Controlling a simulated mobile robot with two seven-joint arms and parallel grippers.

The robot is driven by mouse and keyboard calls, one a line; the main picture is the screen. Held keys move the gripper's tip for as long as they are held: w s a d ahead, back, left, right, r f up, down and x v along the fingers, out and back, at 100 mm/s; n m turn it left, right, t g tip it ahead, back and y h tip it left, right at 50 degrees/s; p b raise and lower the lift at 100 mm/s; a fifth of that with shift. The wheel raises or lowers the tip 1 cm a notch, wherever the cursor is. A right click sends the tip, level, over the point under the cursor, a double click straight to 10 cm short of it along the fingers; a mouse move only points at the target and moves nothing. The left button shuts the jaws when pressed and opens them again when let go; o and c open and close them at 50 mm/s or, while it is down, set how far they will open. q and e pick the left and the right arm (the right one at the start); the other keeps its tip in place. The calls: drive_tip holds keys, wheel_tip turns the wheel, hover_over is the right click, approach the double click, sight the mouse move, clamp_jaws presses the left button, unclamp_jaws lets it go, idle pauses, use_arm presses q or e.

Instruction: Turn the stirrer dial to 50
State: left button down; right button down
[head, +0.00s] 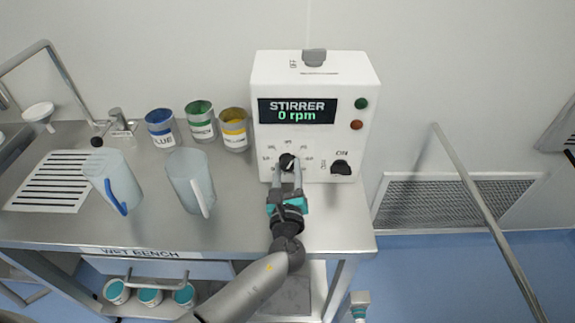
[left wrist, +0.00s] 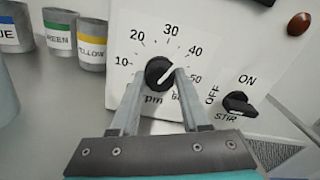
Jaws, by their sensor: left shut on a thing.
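The stirrer box (head: 355,85) is white and stands on the bench's right end. Its display (head: 297,110) reads "STIRRER 0 rpm". The black stirrer dial (head: 287,161) is on the lower front; in the left wrist view the dial (left wrist: 158,72) sits amid marks 10 to 50, with a pale line on its face. My left gripper (head: 289,169) is shut on the dial, one finger on each side; its fingers also show in the left wrist view (left wrist: 157,80). The lower marks are partly hidden by the fingers. My right gripper (head: 360,299) shows small at the bottom; its jaws are unclear.
A black ON/OFF stir switch (head: 341,167) is right of the dial. Blue (head: 162,128), green (head: 200,121) and yellow (head: 234,129) labelled cups stand left of the box. Two clear jugs (head: 190,178) stand on the steel bench. A metal rail (head: 485,210) is at right.

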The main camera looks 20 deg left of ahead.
use_arm(q)
drive_tip(key=m+p, duration=0.3)
drive_tip(key=m, duration=0.3)
drive_tip(key=shift+r+m, duration=0.15)
drive_tip(key=shift+m, duration=0.15)
drive_tip(key=m+p, duration=0.1)
drive_tip(key=m, duration=0.2)
drive_tip(key=shift+p, duration=0.3)
drive_tip(key=shift+m+p, duration=0.6)
drive_tip(key=shift+m, duration=1)
drive_tip(key=shift+c, duration=1.9)
unclamp_jaws()
